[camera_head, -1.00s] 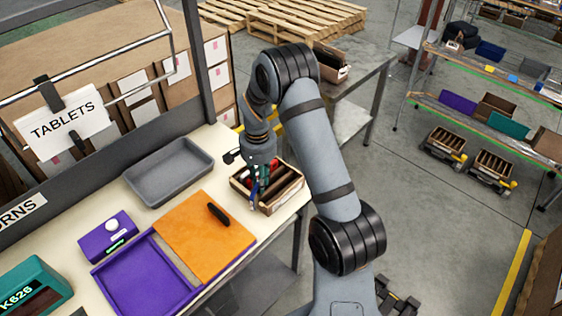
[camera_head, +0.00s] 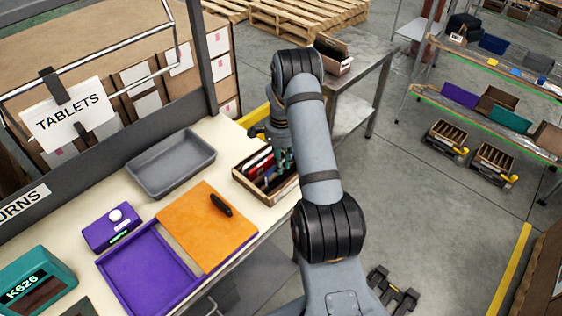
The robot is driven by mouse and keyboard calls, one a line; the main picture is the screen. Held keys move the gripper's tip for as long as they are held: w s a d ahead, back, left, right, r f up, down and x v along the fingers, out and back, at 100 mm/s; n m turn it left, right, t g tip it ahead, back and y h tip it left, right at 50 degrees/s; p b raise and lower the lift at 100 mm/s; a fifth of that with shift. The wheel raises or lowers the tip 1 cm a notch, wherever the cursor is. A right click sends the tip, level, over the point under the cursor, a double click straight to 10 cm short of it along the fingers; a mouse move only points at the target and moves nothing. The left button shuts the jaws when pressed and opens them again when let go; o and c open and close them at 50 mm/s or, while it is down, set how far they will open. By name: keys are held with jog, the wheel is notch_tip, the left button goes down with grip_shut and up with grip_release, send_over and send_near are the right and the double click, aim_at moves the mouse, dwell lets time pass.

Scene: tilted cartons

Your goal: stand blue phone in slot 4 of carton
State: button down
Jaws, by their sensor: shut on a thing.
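The wooden carton (camera_head: 250,187) stands on the right end of the worktable, tilted, with dark slots inside. Red and dark items stand in its left part. My gripper (camera_head: 284,164) is over the right part of the carton, fingers down, partly hidden behind my own arm. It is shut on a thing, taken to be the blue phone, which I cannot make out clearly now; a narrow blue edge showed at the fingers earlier. The arm hides the carton's right side, so I cannot tell which slot is below the gripper or whether the phone is inside one.
A grey tray (camera_head: 170,187), an orange board (camera_head: 188,238) with a black item (camera_head: 221,205), a purple tray (camera_head: 104,266), a purple device (camera_head: 112,229) and a teal K626 box (camera_head: 38,279) lie left of the carton. Another carton (camera_head: 343,68) stands on a side table.

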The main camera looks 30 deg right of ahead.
jog(key=shift+f+b, duration=2.35)
jog(key=shift+f, duration=0.35)
jog(key=shift+f+b, duration=0.3)
jog(key=shift+b, duration=0.15)
jog(key=c, duration=1.5)
grip_release()
notch_tip(320, 180, up, 12)
jog(key=shift+r, duration=0.1)
